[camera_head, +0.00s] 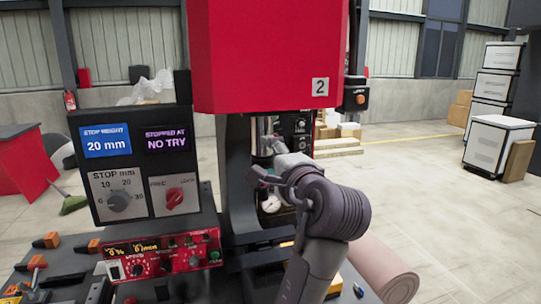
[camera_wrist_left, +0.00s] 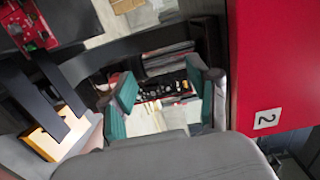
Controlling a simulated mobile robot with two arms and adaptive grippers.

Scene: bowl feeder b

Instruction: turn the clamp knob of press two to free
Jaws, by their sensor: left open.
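Press two (camera_head: 258,55) is the red machine marked 2; its red housing also fills the right of the left wrist view (camera_wrist_left: 280,60). The clamp knob (camera_head: 174,198) is red, on a pale plate marked FREE at left and apparently LOCK at right. Its ridge looks slanted toward the upper right, but is small. My left gripper (camera_head: 264,166) is at the press opening, right of the knob and apart from it. In the left wrist view its teal-padded fingers (camera_wrist_left: 165,97) are spread with nothing visible held. My right gripper is out of view.
A grey stop dial (camera_head: 118,202) sits left of the knob, below displays reading 20 mm and NO TRY. A red control box (camera_head: 165,258) stands below. Orange-ended tools (camera_head: 47,241) lie at left. The press column (camera_head: 238,175) stands between knob and gripper.

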